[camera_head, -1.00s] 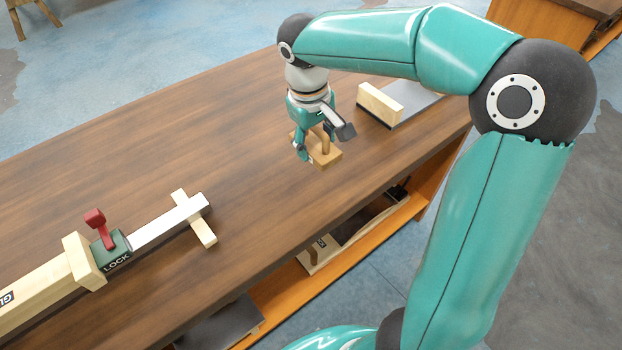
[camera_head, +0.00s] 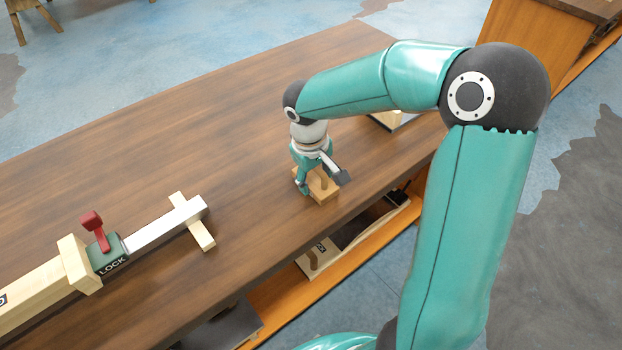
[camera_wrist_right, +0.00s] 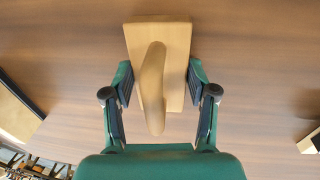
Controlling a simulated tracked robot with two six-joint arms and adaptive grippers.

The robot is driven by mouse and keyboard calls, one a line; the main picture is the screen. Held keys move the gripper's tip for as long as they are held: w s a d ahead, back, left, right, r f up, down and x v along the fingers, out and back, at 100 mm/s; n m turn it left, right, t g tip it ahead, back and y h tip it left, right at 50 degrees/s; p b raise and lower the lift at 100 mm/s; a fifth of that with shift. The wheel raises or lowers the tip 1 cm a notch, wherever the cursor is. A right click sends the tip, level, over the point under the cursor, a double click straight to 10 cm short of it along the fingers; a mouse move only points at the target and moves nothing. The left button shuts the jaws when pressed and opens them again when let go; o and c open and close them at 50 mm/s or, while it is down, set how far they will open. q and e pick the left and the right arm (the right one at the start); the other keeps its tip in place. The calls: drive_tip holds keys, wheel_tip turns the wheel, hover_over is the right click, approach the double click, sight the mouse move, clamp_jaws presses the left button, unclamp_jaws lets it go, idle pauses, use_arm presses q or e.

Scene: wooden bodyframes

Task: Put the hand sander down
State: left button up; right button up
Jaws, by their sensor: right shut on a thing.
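The hand sander (camera_head: 324,195) is a light wooden block with a curved wooden handle. My right gripper (camera_head: 313,187) is shut on it, over the dark wooden table (camera_head: 180,130) near its right-hand edge. In the right wrist view, the sander's block (camera_wrist_right: 178,50) and handle (camera_wrist_right: 152,95) lie between the two fingers of the gripper (camera_wrist_right: 160,85). I cannot tell whether the block's underside touches the table. My left gripper is not in view.
A wooden clamp-like fixture with a green LOCK block (camera_head: 108,254) and red lever (camera_head: 93,224) lies at the left. A light wooden piece (camera_head: 386,119) sits behind my right arm. A lower orange shelf (camera_head: 275,308) holds items. The table's middle is clear.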

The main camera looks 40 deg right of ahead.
sight(311, 185)
drive_tip(key=shift+f, duration=0.1)
drive_tip(key=o, duration=1.2)
drive_tip(key=r, duration=0.4)
drive_tip(key=a+r+p, duration=0.1)
drive_tip(key=r, duration=0.7)
drive_tip(key=shift+a+r, duration=0.1)
drive_tip(key=shift+a, duration=0.25)
drive_tip(key=shift+s, duration=0.1)
